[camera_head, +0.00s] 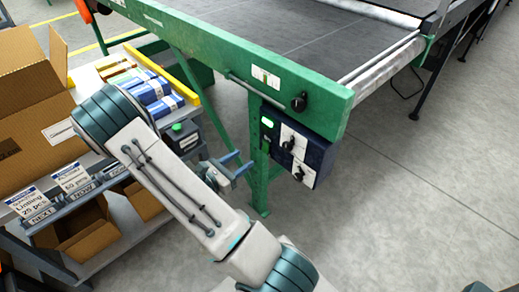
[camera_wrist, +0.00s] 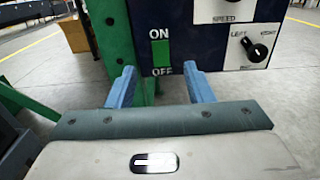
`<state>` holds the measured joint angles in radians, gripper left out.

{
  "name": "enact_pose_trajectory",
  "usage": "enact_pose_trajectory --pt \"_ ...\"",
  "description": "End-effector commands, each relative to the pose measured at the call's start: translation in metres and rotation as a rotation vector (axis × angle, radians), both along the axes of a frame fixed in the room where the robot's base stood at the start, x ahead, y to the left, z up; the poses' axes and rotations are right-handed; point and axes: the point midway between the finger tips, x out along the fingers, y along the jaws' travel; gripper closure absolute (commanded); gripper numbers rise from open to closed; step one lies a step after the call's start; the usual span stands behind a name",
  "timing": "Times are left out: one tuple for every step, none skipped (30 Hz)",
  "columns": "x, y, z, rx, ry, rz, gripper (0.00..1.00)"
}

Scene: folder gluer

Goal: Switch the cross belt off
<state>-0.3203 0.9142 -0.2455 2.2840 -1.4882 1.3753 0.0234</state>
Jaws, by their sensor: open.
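A dark blue control box (camera_head: 318,157) hangs under the green frame of the belt machine. On its left side is a green switch (camera_head: 267,122), which looks bright in the head view. In the wrist view the green switch (camera_wrist: 161,53) sits between the labels ON above and OFF below. My gripper (camera_head: 241,164) is open and empty, below and left of the switch in the head view. In the wrist view my gripper (camera_wrist: 160,76) has its two blue fingers apart, one on each side below the switch. I see no contact with the switch.
White knob plates are right of the switch, with a LEFT/RIGHT knob (camera_wrist: 260,52) and a SPEED plate. A green leg (camera_head: 260,175) stands beside the box. A cart with cardboard boxes (camera_head: 35,85) is at left. The floor at right (camera_head: 430,200) is clear.

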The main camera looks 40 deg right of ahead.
Motion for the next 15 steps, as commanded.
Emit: enact_pose_trajectory --pt "-0.001 -0.012 -0.002 -0.001 0.000 -0.006 0.53" --pt "0.000 -0.019 -0.002 -0.001 -0.001 -0.006 0.53" --pt "0.001 -0.028 -0.002 -0.001 -0.002 -0.006 0.53" --pt "0.001 -0.034 -0.002 0.000 -0.002 -0.006 0.53" --pt "0.002 -0.040 -0.002 0.000 -0.002 -0.005 0.53" --pt "0.003 -0.048 -0.002 0.000 -0.003 -0.005 0.53" --pt "0.003 -0.053 -0.002 0.000 -0.003 -0.005 0.53" --pt "0.004 -0.058 -0.002 0.000 -0.003 -0.004 0.53" --pt "0.004 -0.065 -0.001 0.000 -0.003 -0.005 0.53" --pt "0.005 -0.069 -0.001 0.001 -0.003 -0.003 0.53" --pt "0.005 -0.072 -0.001 0.001 -0.003 -0.003 0.53" --pt "0.005 -0.077 -0.001 0.001 -0.003 -0.004 0.53" --pt "0.006 -0.080 -0.001 0.001 -0.003 -0.003 0.53" --pt "0.006 -0.082 -0.001 0.001 -0.002 -0.002 0.53" --pt "0.006 -0.085 -0.001 0.001 -0.002 -0.002 0.53"
